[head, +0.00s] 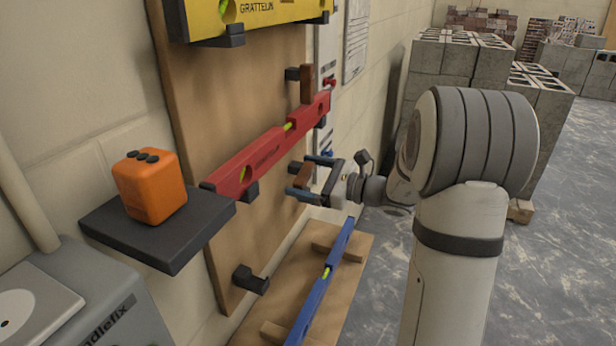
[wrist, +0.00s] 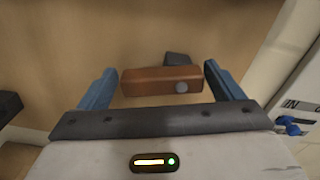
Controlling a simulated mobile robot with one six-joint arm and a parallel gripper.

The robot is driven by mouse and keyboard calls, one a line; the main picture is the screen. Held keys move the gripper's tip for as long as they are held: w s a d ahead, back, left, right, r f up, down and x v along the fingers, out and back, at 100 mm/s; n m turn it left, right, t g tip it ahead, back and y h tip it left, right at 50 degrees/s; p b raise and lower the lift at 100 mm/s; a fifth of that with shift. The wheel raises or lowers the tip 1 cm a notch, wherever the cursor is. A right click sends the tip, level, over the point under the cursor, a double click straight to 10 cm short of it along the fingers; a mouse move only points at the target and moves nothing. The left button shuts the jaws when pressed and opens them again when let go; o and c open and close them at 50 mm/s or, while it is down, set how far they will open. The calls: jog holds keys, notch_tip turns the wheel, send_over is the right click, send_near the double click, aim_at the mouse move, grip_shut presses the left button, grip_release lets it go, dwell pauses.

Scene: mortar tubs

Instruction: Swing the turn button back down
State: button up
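The brown wooden turn button (wrist: 150,82) lies level in the wrist view, with a grey screw near its right end. A dark peg (wrist: 178,59) shows just behind it. My gripper (wrist: 160,70) is open, with one blue finger off each end of the button and a visible gap on both sides. In the head view my gripper (head: 299,175) is at the board, and the same turn button (head: 303,174) shows partly hidden between the fingers. Another brown turn button (head: 307,84) stands upright above, by the right end of the red level (head: 268,150).
The brown board (head: 190,115) also carries a yellow level (head: 250,15). A blue level (head: 325,280) rests on a wooden platform below. An orange device (head: 149,187) sits on a dark shelf (head: 160,235) at left. Grey blocks (head: 445,65) are stacked behind my arm.

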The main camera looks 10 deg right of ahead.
jog(key=shift+o, duration=0.6)
jog(key=shift+d, duration=0.1)
jog(key=v, duration=0.7)
jog(key=shift+s+d, duration=0.2)
